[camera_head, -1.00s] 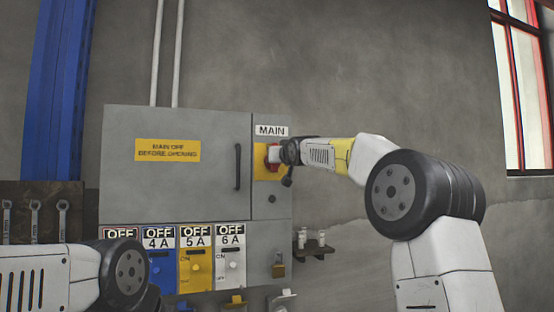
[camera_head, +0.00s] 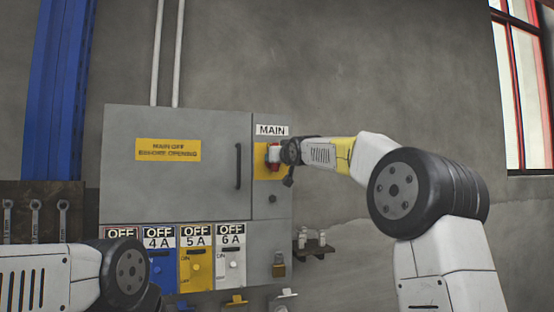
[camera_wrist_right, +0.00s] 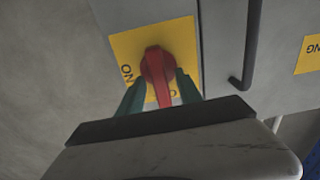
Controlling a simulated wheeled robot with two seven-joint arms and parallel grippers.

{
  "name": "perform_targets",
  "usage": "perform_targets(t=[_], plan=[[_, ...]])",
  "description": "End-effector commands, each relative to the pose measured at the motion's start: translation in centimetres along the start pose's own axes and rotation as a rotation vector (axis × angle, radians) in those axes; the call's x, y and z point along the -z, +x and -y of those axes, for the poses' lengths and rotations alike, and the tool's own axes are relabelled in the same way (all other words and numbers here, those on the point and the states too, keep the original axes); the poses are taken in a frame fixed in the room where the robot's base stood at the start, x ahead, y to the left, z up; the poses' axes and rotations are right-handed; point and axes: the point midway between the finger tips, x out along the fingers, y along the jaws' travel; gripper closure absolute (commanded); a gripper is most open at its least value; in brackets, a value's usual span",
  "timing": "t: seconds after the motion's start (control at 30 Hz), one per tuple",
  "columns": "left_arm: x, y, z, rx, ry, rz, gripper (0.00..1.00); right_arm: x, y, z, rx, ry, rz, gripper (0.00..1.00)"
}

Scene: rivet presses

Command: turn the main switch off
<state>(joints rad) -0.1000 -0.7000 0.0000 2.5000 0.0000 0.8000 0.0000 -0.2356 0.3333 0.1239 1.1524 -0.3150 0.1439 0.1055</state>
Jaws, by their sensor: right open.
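The main switch is a red rotary knob (camera_head: 273,153) on a yellow plate (camera_head: 262,172), under the MAIN label (camera_head: 271,130) on the grey cabinet. My right gripper (camera_wrist_right: 160,77) is open, with its two green fingers on either side of the red knob (camera_wrist_right: 157,65) in the right wrist view. I cannot tell whether the fingers touch it. The knob's grip points down the picture there. ON shows on the left of the yellow plate (camera_wrist_right: 180,38); lettering lower down is partly hidden. My left forearm shows at lower left of the head view; its gripper is out of frame.
The cabinet door (camera_head: 180,190) has a dark vertical handle (camera_head: 238,167) and a yellow warning sign (camera_head: 168,149). Below are several coloured OFF switch panels (camera_head: 196,262). A small shelf (camera_head: 314,248) sits right of the cabinet.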

Motion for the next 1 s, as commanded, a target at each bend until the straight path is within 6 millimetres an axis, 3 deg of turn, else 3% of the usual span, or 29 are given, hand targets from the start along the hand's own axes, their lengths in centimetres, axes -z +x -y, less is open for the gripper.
perform_targets(t=[0.3,0.5,1.0], plan=[[0.0,0.0,0.0,0.0,0.0,0.0,0.64,0.1,-4.9,0.0,-0.001,0.0,-0.002,0.58],[0.0,0.0,0.0,0.0,0.0,0.0,0.64,0.0,-7.1,0.0,0.0,0.0,0.0,0.58],[0.0,0.0,0.0,0.0,0.0,0.0,0.64,-0.1,-7.5,0.0,0.0,0.0,0.0,0.58]])
